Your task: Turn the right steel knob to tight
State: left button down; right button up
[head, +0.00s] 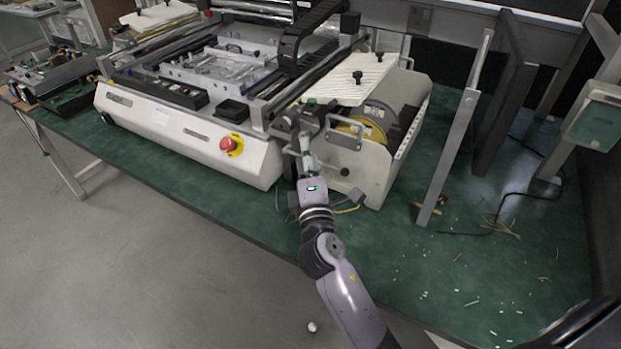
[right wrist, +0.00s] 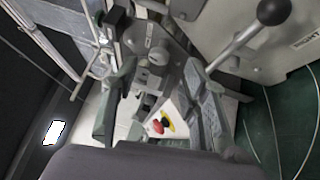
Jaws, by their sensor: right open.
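A steel knob (right wrist: 157,56) shows in the right wrist view on the grey end bracket of the machine. My right gripper (right wrist: 157,74) is open, with one finger to each side of the knob area; I cannot tell whether either finger touches it. In the head view my right gripper (head: 306,140) is at the front right corner of the white machine (head: 185,135), and it largely hides the knob there. My left gripper is not in view.
A lever with a black ball (right wrist: 273,12) sticks out right of the gripper. A red stop button (head: 231,145) is on the machine's front. A yellow reel (head: 362,130) sits behind the side plate. A metal post (head: 455,140) stands right; the green bench (head: 500,280) has scraps.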

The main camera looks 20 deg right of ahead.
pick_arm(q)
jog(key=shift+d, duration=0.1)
pick_arm(e)
jog(key=v, duration=0.8)
jog(key=shift+s, duration=0.25)
jog(key=shift+a, duration=0.1)
